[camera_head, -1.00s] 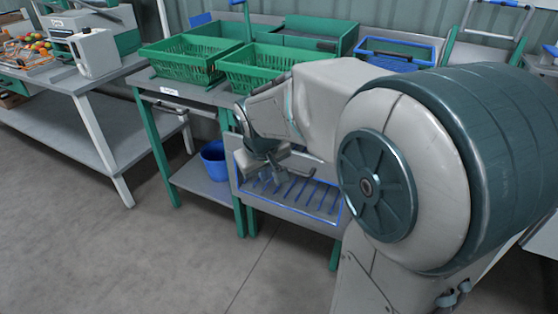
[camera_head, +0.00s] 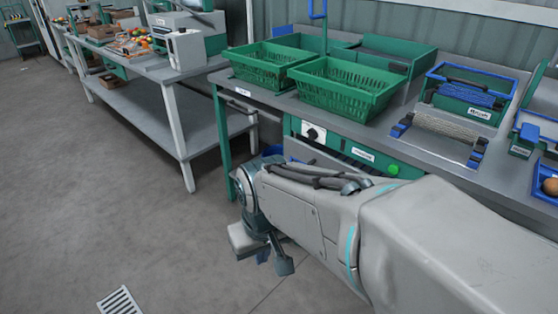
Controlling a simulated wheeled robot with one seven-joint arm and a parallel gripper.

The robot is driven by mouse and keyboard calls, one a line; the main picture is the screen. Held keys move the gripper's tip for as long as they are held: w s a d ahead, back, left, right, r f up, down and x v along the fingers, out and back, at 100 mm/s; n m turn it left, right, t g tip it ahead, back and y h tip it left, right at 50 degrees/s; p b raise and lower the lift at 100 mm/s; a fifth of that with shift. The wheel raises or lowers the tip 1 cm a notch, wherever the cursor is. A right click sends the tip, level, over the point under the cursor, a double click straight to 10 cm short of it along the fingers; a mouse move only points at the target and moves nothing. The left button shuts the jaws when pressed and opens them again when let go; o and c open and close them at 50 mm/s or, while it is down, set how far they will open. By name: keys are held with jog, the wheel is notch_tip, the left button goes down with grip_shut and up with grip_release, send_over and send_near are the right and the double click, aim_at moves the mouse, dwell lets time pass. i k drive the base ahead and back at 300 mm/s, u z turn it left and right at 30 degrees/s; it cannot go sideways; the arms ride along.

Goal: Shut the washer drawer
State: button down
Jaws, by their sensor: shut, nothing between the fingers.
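The washer (camera_head: 335,148) is built in under the bench. Its green front carries a white dial panel, a label and a green button. Its drawer cannot be made out now; my arm covers the area below the front, so I cannot tell how far the drawer stands out. My gripper (camera_head: 262,252) hangs low at the left of the washer, in front of the bench legs, pointing down. It is shut and holds nothing that I can see. Whether it touches the drawer is hidden.
Two green crates (camera_head: 345,88) stand on the grey bench top above the washer. A roller brush frame (camera_head: 440,132) and a blue-rimmed tray (camera_head: 468,92) stand to their right. A separate table (camera_head: 150,110) is at the left. The floor at left is clear, with a drain grate (camera_head: 120,302).

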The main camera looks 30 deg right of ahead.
aim_at(329, 158)
jog(key=u, duration=1.4)
jog(key=k, duration=1.05)
jog(key=z, duration=1.4)
jog(key=i, duration=0.5)
